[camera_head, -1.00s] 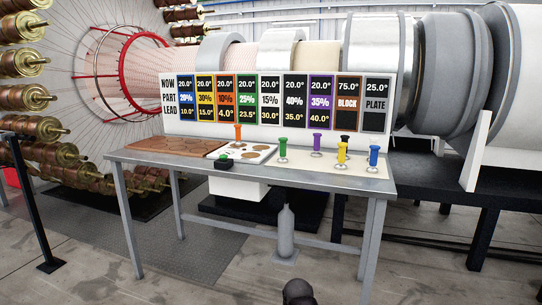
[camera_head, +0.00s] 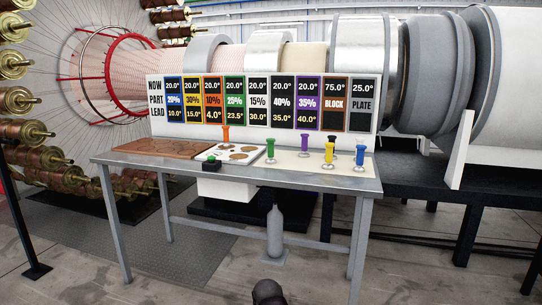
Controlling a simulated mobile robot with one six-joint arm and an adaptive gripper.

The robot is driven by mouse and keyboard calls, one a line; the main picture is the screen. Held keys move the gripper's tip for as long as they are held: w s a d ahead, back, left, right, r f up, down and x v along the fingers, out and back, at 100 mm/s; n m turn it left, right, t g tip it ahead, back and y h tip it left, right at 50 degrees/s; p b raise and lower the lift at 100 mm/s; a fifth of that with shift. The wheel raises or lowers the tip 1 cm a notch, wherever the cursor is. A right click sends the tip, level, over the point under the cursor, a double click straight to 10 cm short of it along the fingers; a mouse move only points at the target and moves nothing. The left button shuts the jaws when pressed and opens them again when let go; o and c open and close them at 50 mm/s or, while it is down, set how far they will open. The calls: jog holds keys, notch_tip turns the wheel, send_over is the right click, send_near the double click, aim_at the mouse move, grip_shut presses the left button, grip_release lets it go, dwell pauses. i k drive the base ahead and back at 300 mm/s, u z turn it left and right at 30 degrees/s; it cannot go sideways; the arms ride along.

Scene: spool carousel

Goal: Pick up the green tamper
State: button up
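The green tamper (camera_head: 270,149) stands upright on the pale mat (camera_head: 292,164) on the grey table, at the mat's left end. It has a green handle and a small metal foot. It is just right of a white plate (camera_head: 215,155) with round brown discs. My gripper is not in view. Only a dark rounded part, probably of my own arm, shows at the bottom edge, well short of the table.
Purple (camera_head: 304,144), yellow (camera_head: 329,153), black and blue (camera_head: 360,156) tampers stand to the right. An orange tamper (camera_head: 226,138) stands on the white plate. A black box with a green button (camera_head: 210,165) sits at the table's front edge. A sign board (camera_head: 262,104) stands behind.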

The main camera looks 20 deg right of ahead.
aim_at(270, 141)
jog(key=z, duration=0.05)
jog(key=i, duration=1)
jog(key=u, duration=0.05)
